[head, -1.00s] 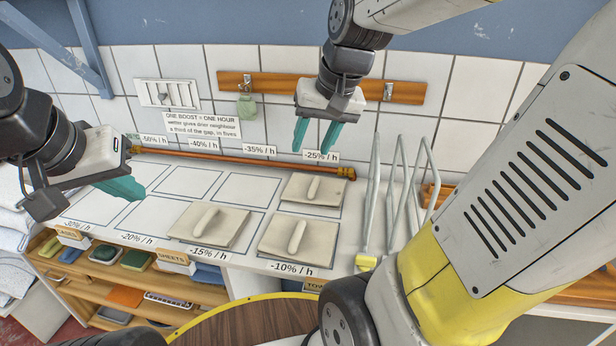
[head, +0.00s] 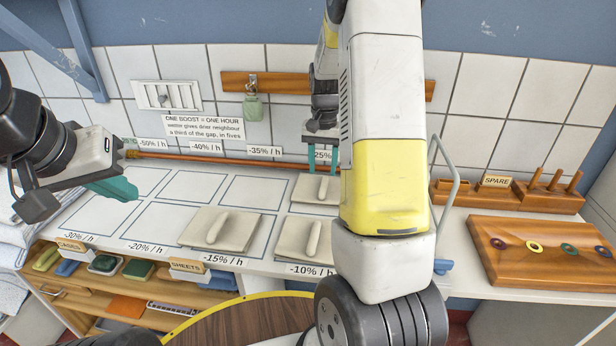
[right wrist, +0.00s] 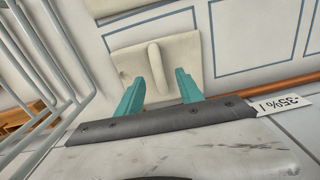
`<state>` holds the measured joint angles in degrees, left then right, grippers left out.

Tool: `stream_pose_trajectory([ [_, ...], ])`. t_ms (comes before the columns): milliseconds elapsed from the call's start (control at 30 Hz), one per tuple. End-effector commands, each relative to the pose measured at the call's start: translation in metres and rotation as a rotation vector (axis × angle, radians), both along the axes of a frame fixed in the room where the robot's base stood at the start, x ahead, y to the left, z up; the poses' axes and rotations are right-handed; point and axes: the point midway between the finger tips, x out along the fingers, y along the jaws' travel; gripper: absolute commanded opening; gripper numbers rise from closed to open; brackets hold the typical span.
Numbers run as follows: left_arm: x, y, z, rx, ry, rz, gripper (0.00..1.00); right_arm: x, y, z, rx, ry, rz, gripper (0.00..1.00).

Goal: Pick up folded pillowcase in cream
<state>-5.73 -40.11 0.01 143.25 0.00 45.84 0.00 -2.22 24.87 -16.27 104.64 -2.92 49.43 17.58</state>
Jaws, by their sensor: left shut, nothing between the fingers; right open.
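Three flat cream squares lie on the white counter, each with a raised bar: a far one (head: 302,190), a near left one (head: 198,230) and a near right one (head: 289,240). They look alike, and I cannot tell whether they are folded pillowcases. My right gripper (head: 322,143) is open and empty above and behind the far square, partly hidden by my forearm. In the right wrist view, one cream square (right wrist: 130,62) lies beyond the open fingers (right wrist: 162,82), its bar roughly between them. My left gripper (head: 112,188) is shut and empty over the counter's left part.
Outlined empty spots fill the counter's left (head: 160,222). A wire rack (head: 447,200) stands right of the cream squares, partly behind my right arm. A wooden board with coloured rings (head: 540,255) and a peg block (head: 550,195) lie further right. Shelves below hold coloured folded cloths (head: 137,269).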

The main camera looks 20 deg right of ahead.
Motion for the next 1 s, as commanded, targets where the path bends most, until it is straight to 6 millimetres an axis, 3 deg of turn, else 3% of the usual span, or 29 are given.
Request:
stream_pose_trajectory([
  [333, 0.0, 0.0, 0.0, 0.0, 0.0, 0.0, 0.0, -0.005, -0.002, -0.048, 0.001, 0.003, 0.0, 0.44],
  [667, 0.0, 0.0, 0.0, 0.0, 0.0, 0.0, 0.0, -0.004, -0.002, -0.055, 0.0, -0.001, 0.001, 0.44],
  [900, 0.0, 0.0, 0.0, 0.0, 0.0, 0.0, 0.0, -0.004, -0.002, -0.055, 0.001, 0.0, 0.001, 0.0],
  [1000, 0.0, 0.0, 0.0, 0.0, 0.0, 0.0, 0.0, -0.004, -0.002, -0.055, 0.001, 0.0, 0.001, 0.0],
])
